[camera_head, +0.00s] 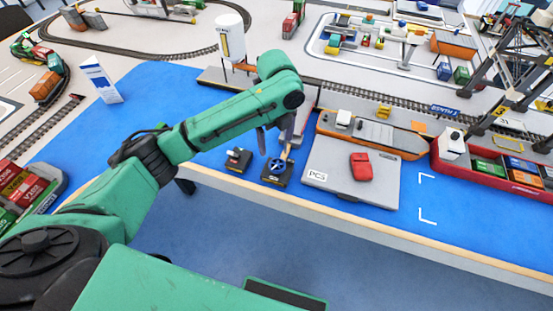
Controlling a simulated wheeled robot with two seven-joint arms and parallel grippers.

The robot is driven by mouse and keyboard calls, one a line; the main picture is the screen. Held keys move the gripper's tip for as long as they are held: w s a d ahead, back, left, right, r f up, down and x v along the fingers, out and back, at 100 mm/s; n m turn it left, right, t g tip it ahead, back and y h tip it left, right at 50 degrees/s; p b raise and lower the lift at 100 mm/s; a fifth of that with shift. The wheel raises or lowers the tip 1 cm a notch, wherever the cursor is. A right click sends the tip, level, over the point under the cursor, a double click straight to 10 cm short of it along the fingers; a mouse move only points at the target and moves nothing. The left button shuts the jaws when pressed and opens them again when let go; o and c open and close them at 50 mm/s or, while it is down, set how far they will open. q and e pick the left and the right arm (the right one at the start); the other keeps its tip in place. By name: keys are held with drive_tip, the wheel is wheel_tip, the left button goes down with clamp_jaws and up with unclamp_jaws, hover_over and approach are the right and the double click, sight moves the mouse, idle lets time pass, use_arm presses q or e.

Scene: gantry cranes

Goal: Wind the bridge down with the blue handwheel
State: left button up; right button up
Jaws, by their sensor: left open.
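The blue handwheel (277,165) sits on a small dark box on the blue mat, near the table's front edge. My left gripper (275,147) is open, pointing down just above the handwheel. Its fingers are small here, and I cannot tell whether they touch the wheel. No load shows between them. A grey sloping piece (303,122) stands behind the gripper, partly hidden by it; I cannot tell if it is the bridge. My right gripper is not in view.
A second dark box with a red part (237,158) stands left of the handwheel. A grey PC5 plate (330,185) with a red block (361,166) lies to the right. An orange-grey barge (375,134) and a red barge (490,170) lie beyond. A white cylinder (230,38) stands behind.

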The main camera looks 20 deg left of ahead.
sight(276, 164)
use_arm(q)
wheel_tip(276, 164, down, 10)
drive_tip(key=shift+r, duration=0.1)
drive_tip(key=shift+p, duration=0.3)
drive_tip(key=c, duration=1.4)
drive_tip(key=shift+o, duration=0.2)
drive_tip(key=n+p, duration=0.1)
drive_tip(key=p, duration=0.1)
drive_tip(key=r+n+p, duration=0.1)
drive_tip(key=n+p, duration=0.1)
drive_tip(key=shift+s, duration=0.1)
drive_tip(key=shift+f+n+p, duration=0.15)
drive_tip(key=shift+n+p, duration=0.3)
drive_tip(key=shift+n, duration=0.15)
drive_tip(key=shift+f+n, duration=0.3)
drive_tip(key=shift+f, duration=0.05)
drive_tip(key=o, duration=1.4)
drive_tip(key=shift+c, duration=0.2)
